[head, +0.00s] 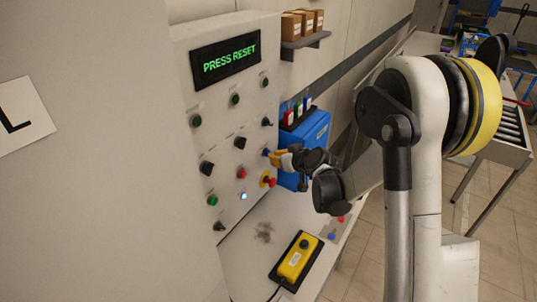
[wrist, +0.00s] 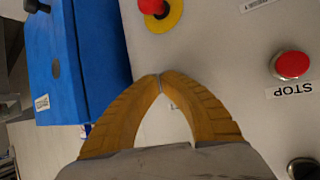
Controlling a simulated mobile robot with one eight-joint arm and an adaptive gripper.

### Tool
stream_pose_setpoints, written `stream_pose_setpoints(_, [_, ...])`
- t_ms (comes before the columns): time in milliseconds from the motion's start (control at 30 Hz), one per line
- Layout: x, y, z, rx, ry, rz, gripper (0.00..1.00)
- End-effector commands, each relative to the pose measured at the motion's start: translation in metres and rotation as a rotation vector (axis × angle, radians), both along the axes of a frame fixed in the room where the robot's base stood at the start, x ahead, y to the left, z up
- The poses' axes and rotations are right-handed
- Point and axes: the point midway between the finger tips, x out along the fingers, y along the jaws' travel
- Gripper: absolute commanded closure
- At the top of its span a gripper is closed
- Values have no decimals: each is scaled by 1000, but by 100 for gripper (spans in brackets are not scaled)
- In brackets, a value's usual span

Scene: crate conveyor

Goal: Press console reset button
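The grey console panel (head: 228,125) carries a display (head: 226,60) that reads "PRESS RESET" in green. A small blue button (head: 265,152) shows at the panel's right side, partly covered by my fingertips. My gripper (head: 271,157) is in front of it, its yellow fingers pointing at the panel. In the wrist view the fingertips (wrist: 159,77) meet and hold nothing. A small label shows between the fingers, too hidden to read. Whether the tips touch the button I cannot tell. A lit pale-blue button (head: 243,196) sits lower on the panel. No reset label is readable.
A red mushroom button on a yellow ring (head: 268,180) is just below my gripper. A blue box (head: 305,145) stands right of the panel. A yellow control box (head: 300,257) lies on the table.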

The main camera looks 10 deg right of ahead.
Motion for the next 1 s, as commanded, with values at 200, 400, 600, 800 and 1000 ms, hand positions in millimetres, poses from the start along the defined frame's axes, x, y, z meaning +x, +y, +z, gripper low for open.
stream_pose_setpoints(200, [2, 2, 0, 0, 0, 0, 100])
stream_pose_setpoints(400, [4, 4, 0, 0, 0, 0, 100])
stream_pose_setpoints(600, [4, 4, 0, 0, 0, 0, 100])
stream_pose_setpoints(800, [4, 3, 0, 0, 0, 0, 100])
stream_pose_setpoints(1000, [-2, -3, -1, 0, 0, -1, 100])
